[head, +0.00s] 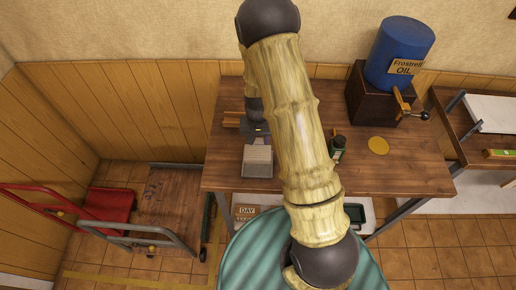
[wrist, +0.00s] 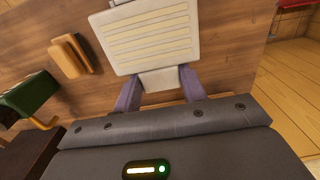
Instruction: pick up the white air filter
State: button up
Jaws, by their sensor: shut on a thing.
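The white air filter (head: 257,155), a pale square frame with cream pleats, is at the left front part of the wooden workbench in the head view. It also fills the upper middle of the wrist view (wrist: 148,36). My gripper (head: 256,138) is at its back edge in the head view. In the wrist view my gripper (wrist: 160,88) has its two purple fingers on either side of a narrow white tab on the filter, shut on it. I cannot tell whether the filter touches the bench top. My arm hides part of the bench.
A blue oil drum (head: 401,50) with a tap sits on a dark stand at the back right. A wooden block (head: 232,119) lies behind the filter. A trolley (head: 168,205) stands left.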

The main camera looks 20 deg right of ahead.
jog(key=shift+r, duration=0.85)
